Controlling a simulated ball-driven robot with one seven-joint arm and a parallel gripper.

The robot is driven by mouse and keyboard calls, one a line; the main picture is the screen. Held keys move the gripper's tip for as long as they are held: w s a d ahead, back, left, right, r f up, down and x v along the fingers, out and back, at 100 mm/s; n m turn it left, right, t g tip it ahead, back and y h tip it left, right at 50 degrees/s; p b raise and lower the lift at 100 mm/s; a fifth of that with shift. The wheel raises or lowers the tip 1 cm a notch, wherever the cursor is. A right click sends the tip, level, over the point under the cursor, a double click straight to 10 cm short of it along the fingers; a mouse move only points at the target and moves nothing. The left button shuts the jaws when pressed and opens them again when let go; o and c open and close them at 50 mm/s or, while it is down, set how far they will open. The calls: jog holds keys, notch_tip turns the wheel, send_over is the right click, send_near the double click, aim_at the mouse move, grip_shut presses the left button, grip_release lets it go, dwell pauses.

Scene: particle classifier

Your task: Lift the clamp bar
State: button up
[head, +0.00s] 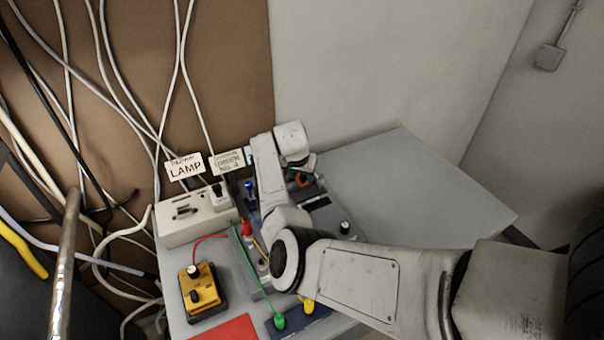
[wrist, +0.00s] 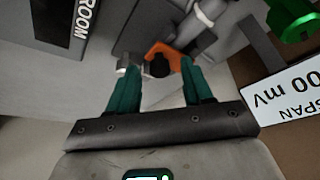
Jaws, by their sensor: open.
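In the wrist view, my gripper (wrist: 156,78) is open, with its two dark green fingers apart. An orange piece (wrist: 172,52) with a dark round knob shows between and just beyond the fingertips. It may be the clamp bar, but I cannot tell for sure. Whether the fingers touch it is also unclear. In the head view, my gripper (head: 300,172) is at the back of the grey table, by a small orange spot (head: 305,181). My arm hides part of the equipment there.
A beige box (head: 190,218) with a LAMP label (head: 185,168) stands at the table's left. A yellow device (head: 203,290) is in front of it. Red and green leads run nearby. The table's right side (head: 420,185) is clear. Cables hang at the left.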

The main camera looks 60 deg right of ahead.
jog(key=shift+c, duration=0.5)
grip_shut()
